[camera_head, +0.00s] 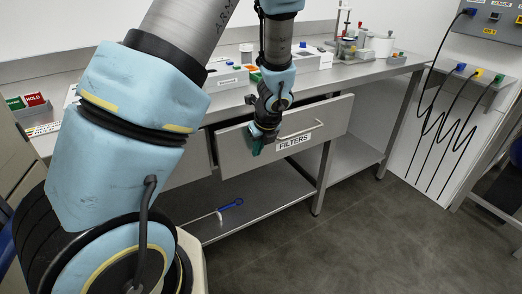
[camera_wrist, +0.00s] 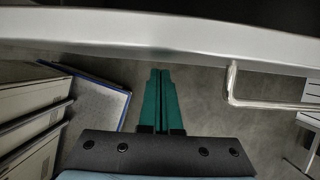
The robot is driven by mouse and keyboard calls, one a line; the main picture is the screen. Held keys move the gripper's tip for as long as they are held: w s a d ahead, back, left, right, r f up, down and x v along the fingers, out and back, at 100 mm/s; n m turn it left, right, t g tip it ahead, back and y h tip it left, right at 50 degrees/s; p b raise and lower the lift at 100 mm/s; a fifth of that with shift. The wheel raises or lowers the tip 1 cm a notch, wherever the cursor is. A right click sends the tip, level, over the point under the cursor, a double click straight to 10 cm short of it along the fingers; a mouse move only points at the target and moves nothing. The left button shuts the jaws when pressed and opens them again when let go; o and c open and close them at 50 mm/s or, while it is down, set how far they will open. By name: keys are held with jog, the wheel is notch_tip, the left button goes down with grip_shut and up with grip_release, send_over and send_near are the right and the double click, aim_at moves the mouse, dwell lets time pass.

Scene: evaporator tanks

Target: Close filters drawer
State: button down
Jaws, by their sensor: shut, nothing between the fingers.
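The filters drawer (camera_head: 330,122) is a grey drawer under the steel bench, pulled out, with a bar handle and a "FILTERS" label (camera_head: 294,141) on its front. In the wrist view the drawer's metal front edge (camera_wrist: 130,33) runs across the top, and its handle (camera_wrist: 234,92) is at the right. My gripper (camera_head: 256,149) is in front of the left part of the drawer front, left of the handle. Its teal fingers (camera_wrist: 160,76) are together and empty, their tips just below the edge in the wrist view. I cannot tell whether they touch the drawer.
The bench (camera_head: 345,77) carries small boxes and lab gear. A lower shelf (camera_head: 253,208) holds a blue-handled tool (camera_head: 231,204). Cables hang on the right wall. The dark floor (camera_head: 370,235) in front of the bench is clear. Grey stacked panels (camera_wrist: 30,110) stand at the left in the wrist view.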

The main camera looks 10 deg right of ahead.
aim_at(250, 140)
jog(key=w+p, duration=0.1)
jog(key=w+a+p, duration=0.1)
jog(key=w, duration=0.1)
jog(key=w+p, duration=0.1)
jog(key=shift+w+a+r, duration=0.15)
jog(key=shift+w+r, duration=0.05)
jog(key=shift+r, duration=0.05)
jog(key=shift+w+a+f, duration=0.15)
jog(key=shift+w+f, duration=0.05)
jog(key=shift+w, duration=0.35)
